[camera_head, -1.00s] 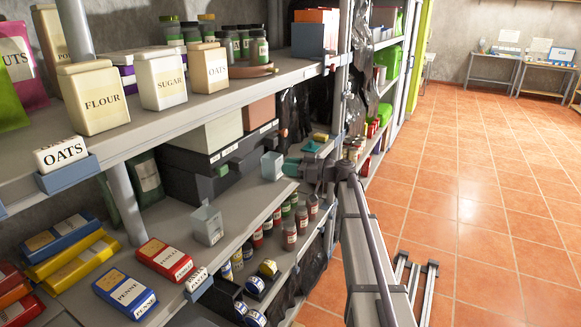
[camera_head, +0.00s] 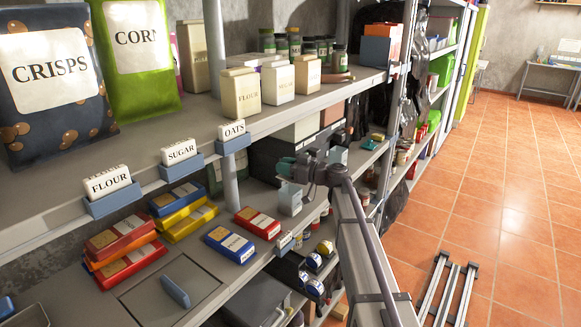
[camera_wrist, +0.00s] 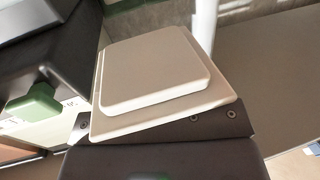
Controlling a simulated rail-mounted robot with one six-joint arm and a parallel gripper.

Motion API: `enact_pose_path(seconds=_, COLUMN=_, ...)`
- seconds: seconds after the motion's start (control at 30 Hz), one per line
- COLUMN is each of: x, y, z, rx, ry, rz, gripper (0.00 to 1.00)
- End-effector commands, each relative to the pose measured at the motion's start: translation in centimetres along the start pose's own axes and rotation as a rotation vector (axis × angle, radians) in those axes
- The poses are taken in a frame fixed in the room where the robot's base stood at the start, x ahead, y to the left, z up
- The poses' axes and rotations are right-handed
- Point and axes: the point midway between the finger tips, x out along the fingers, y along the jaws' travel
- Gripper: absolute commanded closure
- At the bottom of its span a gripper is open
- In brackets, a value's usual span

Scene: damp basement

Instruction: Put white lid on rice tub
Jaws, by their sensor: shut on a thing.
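My gripper (camera_head: 292,168) is out over the lower shelf in the head view, near the front of the shelving. In the wrist view a pale, square, stepped piece (camera_wrist: 155,65), which looks like the white lid, sits tilted at the dark jaws, and my gripper is shut on it. In the head view the lid cannot be made out clearly at the jaws. I see no tub labelled RICE.
A grey open holder (camera_head: 289,199) stands just below my gripper. Blue PENNE (camera_head: 229,244) and red (camera_head: 257,223) packets lie on the lower shelf. A metal post (camera_head: 217,80) and the upper shelf's edge stand left of my arm. The tiled floor to the right is mostly clear.

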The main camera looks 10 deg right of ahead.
Motion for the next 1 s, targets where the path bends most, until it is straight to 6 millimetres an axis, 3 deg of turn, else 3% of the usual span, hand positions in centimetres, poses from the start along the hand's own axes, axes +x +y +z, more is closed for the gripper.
enact_pose_path(seconds=0.43, x=-0.1, y=0.0, z=3.7, rx=0.000, ry=0.000, rz=0.000, gripper=0.95)
enact_pose_path(seconds=1.0, x=-0.1, y=0.0, z=4.2, rx=0.000, ry=0.000, rz=0.000, gripper=0.95)
